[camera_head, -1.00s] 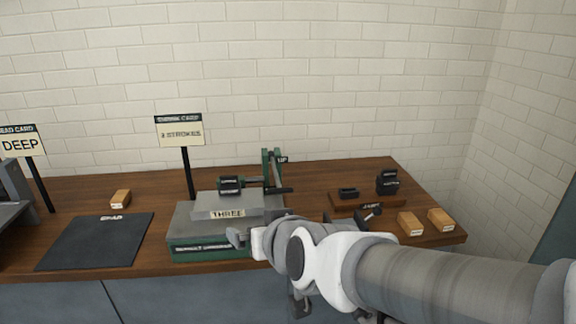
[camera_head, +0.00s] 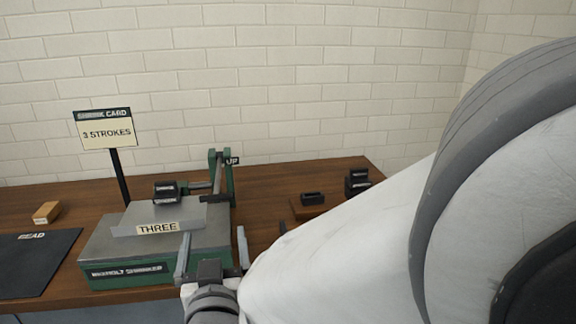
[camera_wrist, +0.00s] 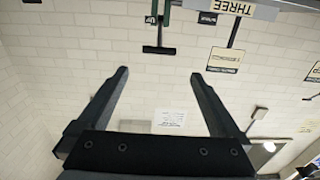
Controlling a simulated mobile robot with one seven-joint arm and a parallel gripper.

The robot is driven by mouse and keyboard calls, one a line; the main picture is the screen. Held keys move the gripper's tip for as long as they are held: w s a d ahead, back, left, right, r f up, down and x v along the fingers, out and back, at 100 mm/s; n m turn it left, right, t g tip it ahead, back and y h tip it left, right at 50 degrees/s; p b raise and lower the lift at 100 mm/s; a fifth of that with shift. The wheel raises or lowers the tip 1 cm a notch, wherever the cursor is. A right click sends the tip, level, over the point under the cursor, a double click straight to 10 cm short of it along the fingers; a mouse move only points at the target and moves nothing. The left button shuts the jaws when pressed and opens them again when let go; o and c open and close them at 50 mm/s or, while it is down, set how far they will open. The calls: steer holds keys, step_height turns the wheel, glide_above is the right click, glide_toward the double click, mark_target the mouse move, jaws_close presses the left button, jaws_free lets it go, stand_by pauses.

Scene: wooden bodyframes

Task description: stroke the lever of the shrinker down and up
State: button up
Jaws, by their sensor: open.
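The shrinker is a green machine (camera_head: 160,271) with a grey top plate and a "THREE" label (camera_head: 158,228), standing near the table's front edge. Its lever (camera_head: 217,176) is at the green post at its right rear, beside an "UP" tag (camera_head: 232,161); the dark handle (camera_head: 216,198) sticks out at its lower end. My gripper (camera_head: 212,246) is open and empty in front of the machine's right part, short of the lever. In the wrist view, which looks upside down, a dark T-shaped handle (camera_wrist: 159,50) shows just beyond the gap between the open fingers (camera_wrist: 159,73).
A card reading "3 STROKES" (camera_head: 108,133) stands on a post behind the machine's left side. A dark mat (camera_head: 32,262) and a wooden block (camera_head: 46,212) lie left. Dark blocks (camera_head: 357,182) stand right. My arm hides the right front of the table.

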mark_target(216, 196)
steer(key=b+x, duration=0.1)
steer(key=x, duration=1.6)
steer(key=shift+w+d+r+b, duration=0.1)
steer(key=shift+w+r+b, duration=0.1)
steer(key=shift+b, duration=0.1)
jaws_close()
